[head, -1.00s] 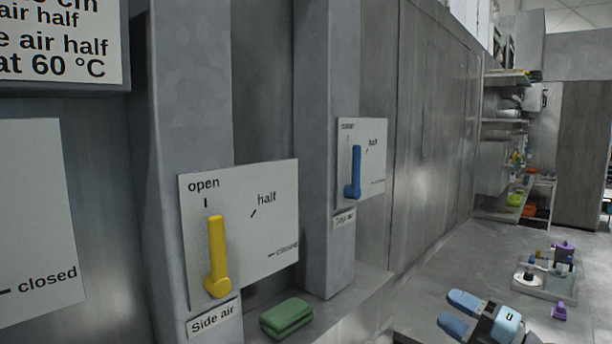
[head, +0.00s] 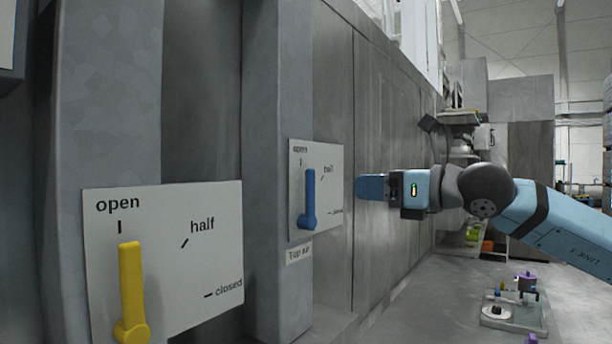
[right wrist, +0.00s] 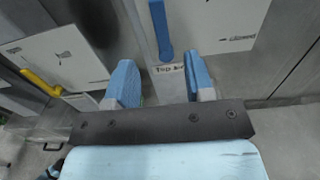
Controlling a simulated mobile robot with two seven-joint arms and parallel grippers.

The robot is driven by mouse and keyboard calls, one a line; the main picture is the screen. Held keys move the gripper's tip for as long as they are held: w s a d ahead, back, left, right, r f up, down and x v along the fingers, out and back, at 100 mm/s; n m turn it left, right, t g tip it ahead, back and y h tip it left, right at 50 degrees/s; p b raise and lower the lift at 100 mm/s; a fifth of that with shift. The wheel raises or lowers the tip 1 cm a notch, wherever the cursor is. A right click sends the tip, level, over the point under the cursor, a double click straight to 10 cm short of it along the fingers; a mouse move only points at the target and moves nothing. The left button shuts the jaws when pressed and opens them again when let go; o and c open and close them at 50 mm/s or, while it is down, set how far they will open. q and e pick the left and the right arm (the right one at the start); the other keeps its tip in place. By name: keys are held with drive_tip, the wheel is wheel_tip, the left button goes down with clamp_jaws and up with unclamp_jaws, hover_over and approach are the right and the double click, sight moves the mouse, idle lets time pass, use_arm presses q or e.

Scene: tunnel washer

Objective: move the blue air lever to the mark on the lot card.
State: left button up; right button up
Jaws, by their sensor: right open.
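The blue air lever (head: 309,199) stands upright on its white dial plate (head: 331,176) on a grey post, pointing at the "open" mark. A label reading "Top air" (head: 299,254) is below it. My right gripper (head: 370,187) is raised just right of that plate, apart from the lever. In the right wrist view the fingers (right wrist: 162,84) are open with nothing between them, and the blue lever (right wrist: 160,30) shows ahead, beyond the fingertips. The lot card shows only as a corner (head: 6,35) at the upper left, with no text readable. My left gripper is out of view.
A yellow lever (head: 131,290) on a larger plate (head: 190,262) stands nearer at the left, pointing at "open". A grey tray (head: 513,319) with small items is at the lower right. Shelves stand at the back.

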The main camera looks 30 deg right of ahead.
sight(313, 184)
drive_tip(key=p+x, duration=0.8)
drive_tip(key=x, duration=0.3)
drive_tip(key=shift+w+a+r, duration=0.15)
drive_tip(key=shift+w+a, duration=0.2)
drive_tip(key=shift+w, duration=0.3)
clamp_jaws()
